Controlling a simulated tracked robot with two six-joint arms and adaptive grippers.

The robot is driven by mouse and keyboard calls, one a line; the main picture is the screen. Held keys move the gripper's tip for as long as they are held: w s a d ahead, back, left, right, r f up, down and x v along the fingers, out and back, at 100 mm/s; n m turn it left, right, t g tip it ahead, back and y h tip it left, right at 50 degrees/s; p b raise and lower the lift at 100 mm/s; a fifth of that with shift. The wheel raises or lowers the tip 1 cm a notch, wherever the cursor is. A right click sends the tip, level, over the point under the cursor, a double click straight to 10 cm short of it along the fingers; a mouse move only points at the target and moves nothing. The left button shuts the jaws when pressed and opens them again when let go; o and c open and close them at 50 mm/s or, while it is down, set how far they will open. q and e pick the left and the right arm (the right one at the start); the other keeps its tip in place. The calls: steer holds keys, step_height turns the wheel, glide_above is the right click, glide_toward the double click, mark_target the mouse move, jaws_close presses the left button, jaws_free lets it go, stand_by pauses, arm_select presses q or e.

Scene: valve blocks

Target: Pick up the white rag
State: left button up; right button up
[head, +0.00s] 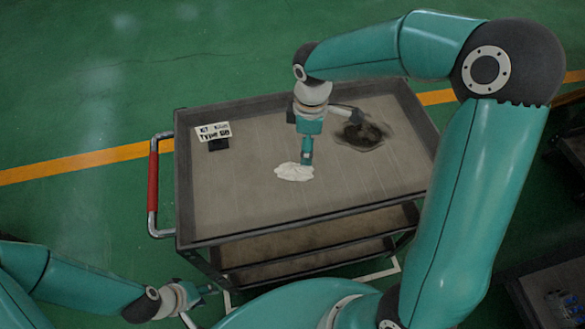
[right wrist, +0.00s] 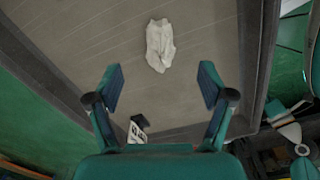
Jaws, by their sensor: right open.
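The white rag (head: 293,172) lies crumpled on the grey top of the cart (head: 235,205), left of its middle. My right gripper (head: 306,158) is over the cart top, at the rag's upper right edge in the head view. In the right wrist view the right gripper (right wrist: 160,88) is open and empty, and the rag (right wrist: 160,45) lies beyond the fingertips, roughly centred between them. I cannot tell any contact. My left gripper (head: 206,292) is low at the front left, off the cart, away from the rag; its fingers are too small to read.
A dark oily patch (head: 362,136) is on the cart top, right of the rag. A small sign (head: 214,132) on a black stand is at the back left. The cart has a raised rim and a red handle (head: 153,180) at its left. The front left of the top is clear.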

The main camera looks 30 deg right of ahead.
mark_target(307, 167)
step_height(307, 167, down, 11)
steer(key=shift+d+f, duration=0.1)
steer(key=c, duration=1.1)
steer(key=shift+c, duration=0.2)
step_height(307, 167, up, 20)
steer(key=shift+p, duration=0.45)
